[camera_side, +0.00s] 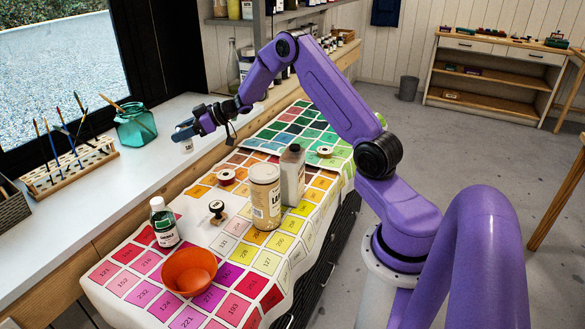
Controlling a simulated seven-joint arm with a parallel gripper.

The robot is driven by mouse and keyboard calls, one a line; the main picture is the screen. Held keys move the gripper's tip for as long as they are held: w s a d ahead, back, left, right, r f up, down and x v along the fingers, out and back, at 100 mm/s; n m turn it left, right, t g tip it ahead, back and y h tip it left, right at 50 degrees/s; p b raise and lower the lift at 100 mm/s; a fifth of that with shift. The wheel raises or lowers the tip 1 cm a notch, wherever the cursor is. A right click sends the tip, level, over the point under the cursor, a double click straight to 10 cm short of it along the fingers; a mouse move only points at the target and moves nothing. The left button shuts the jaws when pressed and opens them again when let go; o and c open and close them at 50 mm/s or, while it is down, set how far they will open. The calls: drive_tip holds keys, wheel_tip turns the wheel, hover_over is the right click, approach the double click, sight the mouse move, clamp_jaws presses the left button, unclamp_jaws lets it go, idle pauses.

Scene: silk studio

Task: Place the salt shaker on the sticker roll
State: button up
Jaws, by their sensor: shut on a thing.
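My gripper (185,137) is over the white windowsill at the left, pointing down and left. It is shut on a small pale thing, likely the salt shaker (187,147), which shows just below the fingers. The fingers hide most of it, and I cannot tell whether it touches the sill. I cannot tell which is the sticker roll. My gripper is apart from both.
A cream tub (265,196), a grey bottle (292,174), a stamp (217,210), a green bottle (163,221) and an orange bowl (189,270) stand on the cloth (120,283). A brush rack (70,167) and teal jar (136,126) stand on the sill (115,190).

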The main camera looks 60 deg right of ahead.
drive_tip(key=r, duration=0.4)
drive_tip(key=shift+d+r, duration=0.2)
drive_tip(key=shift+r, duration=0.1)
drive_tip(key=s+d+m+h, duration=0.5)
drive_tip(key=s+d, duration=0.6)
drive_tip(key=d, duration=0.3)
drive_tip(key=s+d+m+t+h, duration=0.1)
drive_tip(key=s+d+m+h, duration=0.4)
drive_tip(key=s+d, duration=0.5)
drive_tip(key=d+h, duration=0.2)
drive_tip(key=d, duration=0.3)
drive_tip(key=shift+s+d+f+m, duration=0.15)
drive_tip(key=shift+s+d+m, duration=0.05)
drive_tip(key=shift+s+m, duration=0.2)
wheel_tip(320, 180, down, 10)
drive_tip(key=shift+s+d+f, duration=0.1)
drive_tip(key=shift+f, duration=5.4)
drive_tip(key=shift+f, duration=0.15)
drive_tip(key=o, duration=1.1)
drive_tip(key=shift+o, duration=0.2)
